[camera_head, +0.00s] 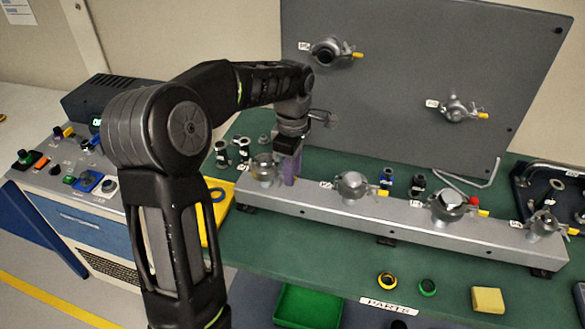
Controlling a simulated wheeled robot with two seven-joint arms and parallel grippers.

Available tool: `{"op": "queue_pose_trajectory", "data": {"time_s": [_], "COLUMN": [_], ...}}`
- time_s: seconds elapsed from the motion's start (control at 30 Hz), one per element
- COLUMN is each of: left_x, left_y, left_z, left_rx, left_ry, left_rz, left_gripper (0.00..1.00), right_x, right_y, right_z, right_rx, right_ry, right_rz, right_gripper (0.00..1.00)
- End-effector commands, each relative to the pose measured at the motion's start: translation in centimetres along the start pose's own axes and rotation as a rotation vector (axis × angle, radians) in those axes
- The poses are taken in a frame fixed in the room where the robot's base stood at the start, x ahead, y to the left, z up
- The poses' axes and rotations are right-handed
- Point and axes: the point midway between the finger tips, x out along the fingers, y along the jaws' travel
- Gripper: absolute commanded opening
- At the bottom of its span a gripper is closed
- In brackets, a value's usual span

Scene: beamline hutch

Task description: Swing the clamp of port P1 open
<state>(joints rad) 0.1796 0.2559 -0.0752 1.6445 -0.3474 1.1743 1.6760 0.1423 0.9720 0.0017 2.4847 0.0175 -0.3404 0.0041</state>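A grey metal rail (390,220) on the green bench carries a row of clamped ports. The leftmost port clamp (262,168) is beside my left gripper (289,168). Its small white label is too small to read, so I cannot confirm which port is P1. The gripper points down at the clamp's right side, where the other clamps have a yellow tab. It hides that part, so I cannot tell whether it touches or grips the clamp, or whether its fingers are open. My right gripper is not in view.
More clamps with yellow tabs follow along the rail: one (351,186), another (447,205) and one at the right end (543,223). A grey upright panel (400,60) stands behind with two more ports. A green tray (308,305) is in front; a control console (75,170) stands left.

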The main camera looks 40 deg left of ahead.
Motion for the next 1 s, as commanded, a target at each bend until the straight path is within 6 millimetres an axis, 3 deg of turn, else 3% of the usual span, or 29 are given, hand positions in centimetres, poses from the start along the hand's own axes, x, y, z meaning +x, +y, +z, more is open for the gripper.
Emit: {"op": "queue_pose_trajectory", "data": {"time_s": [0.2,0.57,1.0], "left_x": [0.05,0.01,-0.01], "left_y": [0.00,0.01,0.01], "left_z": [-0.01,-0.01,-0.01], "left_rx": [0.000,0.000,0.000], "left_ry": [0.000,0.000,0.000], "left_rz": [0.000,0.001,0.001], "left_gripper": [0.28,0.00,0.00], "right_x": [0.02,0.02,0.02], "right_y": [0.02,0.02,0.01], "right_z": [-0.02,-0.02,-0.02], "right_rx": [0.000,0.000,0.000], "right_ry": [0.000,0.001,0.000], "right_rz": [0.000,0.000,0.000], "right_gripper": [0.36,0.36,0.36]}}
